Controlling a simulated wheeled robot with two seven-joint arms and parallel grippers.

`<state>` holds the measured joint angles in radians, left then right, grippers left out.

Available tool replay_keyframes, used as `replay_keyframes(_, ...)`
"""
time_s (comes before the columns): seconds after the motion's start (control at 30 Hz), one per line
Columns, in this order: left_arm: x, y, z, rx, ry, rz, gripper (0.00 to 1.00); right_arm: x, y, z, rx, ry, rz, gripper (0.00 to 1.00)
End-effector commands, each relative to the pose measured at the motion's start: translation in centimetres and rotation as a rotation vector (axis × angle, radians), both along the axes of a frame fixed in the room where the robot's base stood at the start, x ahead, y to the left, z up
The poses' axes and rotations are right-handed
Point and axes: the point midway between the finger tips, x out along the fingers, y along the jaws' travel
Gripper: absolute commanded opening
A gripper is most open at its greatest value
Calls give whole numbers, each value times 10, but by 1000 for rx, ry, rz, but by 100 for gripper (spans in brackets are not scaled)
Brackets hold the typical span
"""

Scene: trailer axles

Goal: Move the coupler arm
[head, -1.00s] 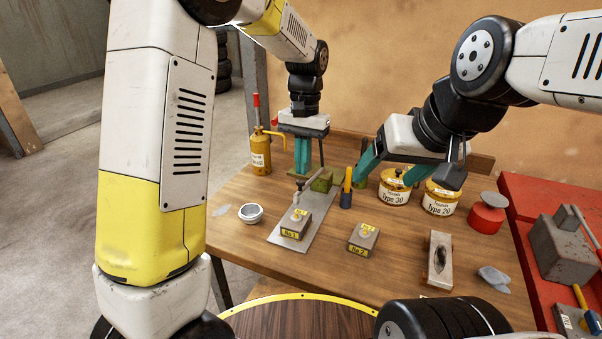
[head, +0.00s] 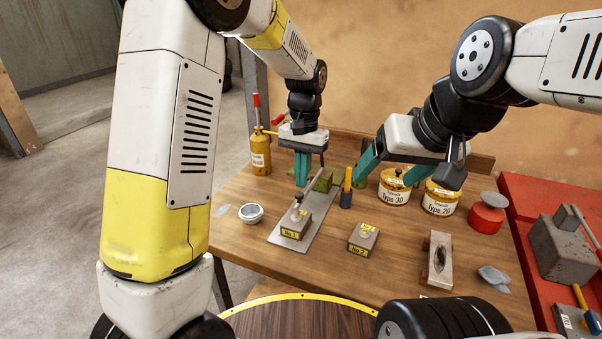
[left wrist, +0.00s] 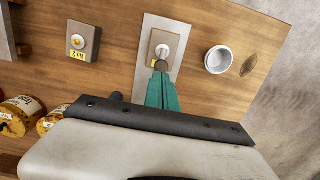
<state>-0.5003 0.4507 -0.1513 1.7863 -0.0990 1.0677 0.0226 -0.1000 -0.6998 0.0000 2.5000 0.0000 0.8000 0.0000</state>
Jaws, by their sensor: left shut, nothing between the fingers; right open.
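The coupler arm (head: 315,182) is a slim grey bar. It slopes from the green block (head: 324,181) towards the block labelled No 1 (head: 296,226), above a grey plate (head: 319,211). A dark knob at its near end shows in the left wrist view (left wrist: 161,66). My left gripper (head: 301,185) is shut and empty, pointing down, with its teal tips at or just above the knob; I cannot tell if they touch. The tips also show in the left wrist view (left wrist: 162,75). My right gripper (head: 383,181) is open, near the yellow-handled tool (head: 347,189). The left fingers partly hide the bar.
The block labelled No 2 (head: 363,237) stands right of the plate, and a white round cup (head: 251,213) left of it. Yellow tins (head: 394,192) stand under my right gripper. A yellow oil can (head: 260,152) stands at the back left. Bare table lies in front of No 2.

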Motion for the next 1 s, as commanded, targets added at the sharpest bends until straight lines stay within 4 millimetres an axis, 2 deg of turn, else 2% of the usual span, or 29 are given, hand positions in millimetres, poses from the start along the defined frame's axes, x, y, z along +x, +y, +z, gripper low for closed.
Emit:
replay_keyframes(0.3, 27, -12, 9, 0, 0, -1, 0, 0, 0, 0, 0, 0, 0, 76)
replay_keyframes(0.67, 28, -12, 13, 0, 0, -1, 0, 0, 0, 0, 0, 0, 0, 76)
replay_keyframes(0.77, 30, -13, 24, -2, -4, -1, 0, 0, 0, 0, 0, 0, 0, 76)
replay_keyframes(1.0, 33, -14, 65, -1, -2, 0, 0, 0, 0, 0, 0, 0, 0, 76)
